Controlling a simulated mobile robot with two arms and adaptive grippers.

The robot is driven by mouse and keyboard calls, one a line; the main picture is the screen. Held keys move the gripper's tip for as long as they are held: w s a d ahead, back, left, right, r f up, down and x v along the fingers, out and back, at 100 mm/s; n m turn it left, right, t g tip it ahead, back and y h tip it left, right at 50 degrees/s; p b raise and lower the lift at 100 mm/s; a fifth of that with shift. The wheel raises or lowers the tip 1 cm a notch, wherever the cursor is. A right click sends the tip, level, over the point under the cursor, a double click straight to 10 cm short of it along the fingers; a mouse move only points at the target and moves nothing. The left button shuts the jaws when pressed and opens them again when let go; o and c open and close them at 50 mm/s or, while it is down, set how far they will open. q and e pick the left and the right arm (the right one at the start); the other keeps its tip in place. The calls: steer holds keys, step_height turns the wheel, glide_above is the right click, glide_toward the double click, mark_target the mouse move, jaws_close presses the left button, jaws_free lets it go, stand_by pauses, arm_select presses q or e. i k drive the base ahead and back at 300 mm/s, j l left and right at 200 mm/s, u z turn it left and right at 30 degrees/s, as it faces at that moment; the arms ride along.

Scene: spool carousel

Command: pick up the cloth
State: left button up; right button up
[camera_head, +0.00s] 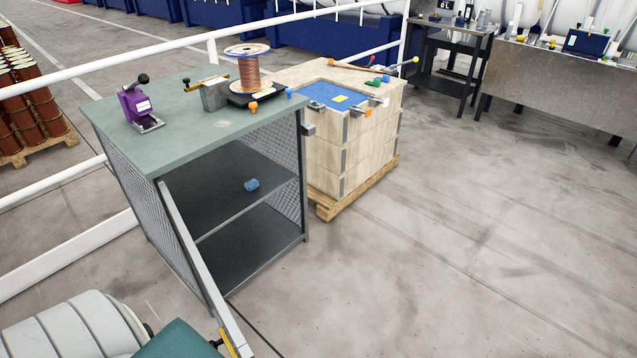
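A small crumpled blue thing (251,185), which looks like the cloth, lies on the middle shelf of the green-topped workbench (190,118). It is too small to make out its folds. A flat blue surface (325,94) with a yellow patch shows in the top of the wooden crate (350,150); I cannot tell if it is fabric. Neither of my grippers is in view.
The bench top holds a purple clamp-like device (140,106), a grey metal box (214,94) and a copper wire spool (248,72). Mesh sides close the bench's ends; its front is open. A white railing (150,62) runs behind. The floor (450,240) at right is clear.

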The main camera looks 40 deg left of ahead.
mark_target(253, 184)
steer(key=i+l+z, duration=0.15)
steer(key=i+l, duration=0.2)
steer(key=i+l+z, duration=0.1)
steer(key=i+l, duration=0.2)
steer(key=i, duration=0.2)
steer(key=i+j+u, duration=0.1)
steer(key=i+u, duration=0.25)
steer(key=u, duration=0.15)
steer(key=i+u, duration=0.45)
steer(key=i+l+u, duration=0.15)
steer(key=i+u, duration=0.15)
steer(key=u, duration=0.2)
